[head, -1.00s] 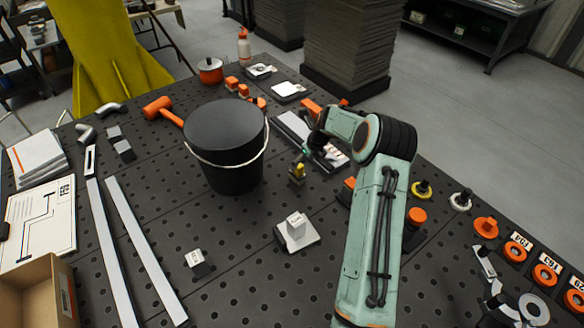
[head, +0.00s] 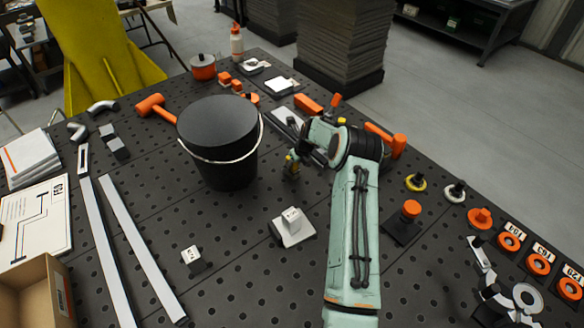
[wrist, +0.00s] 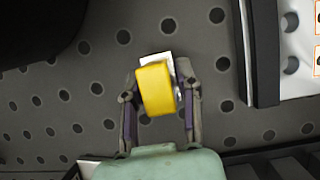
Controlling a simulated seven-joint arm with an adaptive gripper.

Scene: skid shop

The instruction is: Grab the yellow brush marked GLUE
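A yellow block-like piece (wrist: 155,90), likely the brush, stands between the two fingers of my gripper (wrist: 159,72) in the wrist view. A white patch shows at its far end and a grey metal bit at its right side. No GLUE lettering is readable. The fingers are spread, one on each side; a narrow gap shows on the right, and contact on the left is unclear. In the head view my gripper (head: 297,158) is low over the table, right of the black bucket, and a small yellow piece (head: 289,167) shows at its tip, partly hidden.
The black lidded bucket (head: 220,135) stands close on the left. A white block on a plate (head: 292,226) lies in front. Orange-topped parts (head: 410,211) stand to the right. Table surface between bucket and white block is free.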

